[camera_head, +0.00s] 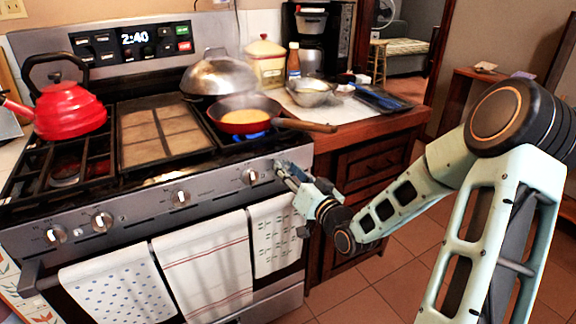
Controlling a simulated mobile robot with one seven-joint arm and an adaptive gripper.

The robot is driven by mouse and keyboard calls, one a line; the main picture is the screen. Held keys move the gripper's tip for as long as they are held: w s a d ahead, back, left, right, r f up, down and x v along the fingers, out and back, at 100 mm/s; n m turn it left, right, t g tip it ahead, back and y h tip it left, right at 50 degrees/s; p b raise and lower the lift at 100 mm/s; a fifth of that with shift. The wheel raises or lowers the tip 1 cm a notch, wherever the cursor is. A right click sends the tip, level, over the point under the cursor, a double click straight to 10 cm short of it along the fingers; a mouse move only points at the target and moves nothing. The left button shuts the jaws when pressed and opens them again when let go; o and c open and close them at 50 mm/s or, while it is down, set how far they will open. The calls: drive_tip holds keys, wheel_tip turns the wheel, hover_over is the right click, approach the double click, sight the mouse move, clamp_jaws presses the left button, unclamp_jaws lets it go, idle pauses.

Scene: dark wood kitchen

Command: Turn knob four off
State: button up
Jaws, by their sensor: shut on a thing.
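A stainless stove front carries a row of round silver knobs. From the left they are the first knob (57,235), the second knob (102,221), the middle knob (181,198) and a knob (250,176) right of it. My gripper (281,168) is at the far right end of the row, with its fingers shut on the rightmost knob. A blue flame shows under the red frying pan (243,117) on the right burner. The pan holds something yellow and steams.
A red kettle (70,110) stands on the left burners and a griddle (162,133) in the middle. A metal dome (219,78) sits behind the pan, whose handle sticks out right above my gripper. Towels (204,268) hang below the knobs. Floor at right is open.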

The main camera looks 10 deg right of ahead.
drive_tip(key=m+p, duration=0.3)
drive_tip(key=m, duration=0.2)
drive_tip(key=shift+d+m, duration=0.1)
drive_tip(key=shift+m, duration=0.2)
drive_tip(key=m+p, duration=0.3)
drive_tip(key=m, duration=0.3)
drive_tip(key=shift+f, duration=0.1)
drive_tip(key=m, duration=0.3)
drive_tip(key=m+p, duration=0.1)
drive_tip(key=m, duration=0.3)
drive_tip(key=m+p, duration=0.1)
drive_tip(key=m, duration=0.2)
drive_tip(key=shift+f+m, duration=0.3)
drive_tip(key=o, duration=1.2)
drive_tip(key=shift+c, duration=0.2)
drive_tip(key=v, duration=1.2)
